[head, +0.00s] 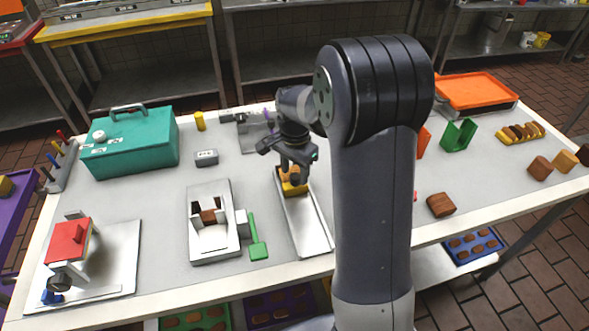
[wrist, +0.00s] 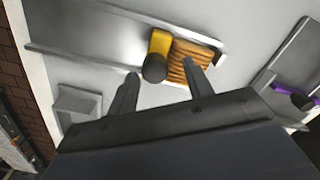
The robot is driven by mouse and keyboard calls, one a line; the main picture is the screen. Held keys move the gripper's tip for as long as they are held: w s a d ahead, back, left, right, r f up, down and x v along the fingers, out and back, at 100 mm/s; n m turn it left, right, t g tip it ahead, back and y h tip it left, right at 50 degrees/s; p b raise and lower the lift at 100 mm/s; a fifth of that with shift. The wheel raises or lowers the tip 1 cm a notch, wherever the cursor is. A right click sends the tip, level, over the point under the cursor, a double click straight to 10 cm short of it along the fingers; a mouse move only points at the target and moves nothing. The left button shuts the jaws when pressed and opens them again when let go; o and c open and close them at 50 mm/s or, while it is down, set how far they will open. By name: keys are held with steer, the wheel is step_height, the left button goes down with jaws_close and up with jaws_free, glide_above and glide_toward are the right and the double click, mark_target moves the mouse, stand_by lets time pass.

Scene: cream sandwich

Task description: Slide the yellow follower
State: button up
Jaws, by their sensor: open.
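The yellow follower (head: 292,190) sits in a long pale channel tray (head: 312,235), near its far end. In the wrist view the yellow follower (wrist: 160,42) has a dark round knob (wrist: 154,68) facing me. A stack of brown biscuits (wrist: 192,62) stands against its right side there. My gripper (head: 291,172) is over the far part of the channel. In the wrist view the fingers of my gripper (wrist: 161,74) are apart, one to each side of the knob in the picture. I cannot tell whether they touch anything.
Left of the channel are a white fixture (head: 215,250) and a green spatula-like tool (head: 258,249). A teal box (head: 130,145) stands at the back left. A green holder (head: 458,135) and a brown block (head: 440,205) are on the right.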

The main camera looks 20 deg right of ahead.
mark_target(295, 174)
step_height(295, 174, up, 11)
stand_by(0.4)
steer(key=shift+f, duration=0.2)
step_height(295, 174, down, 11)
steer(key=shift+s+r, duration=0.1)
steer(key=shift+s, duration=0.45)
steer(key=shift+w, duration=0.1)
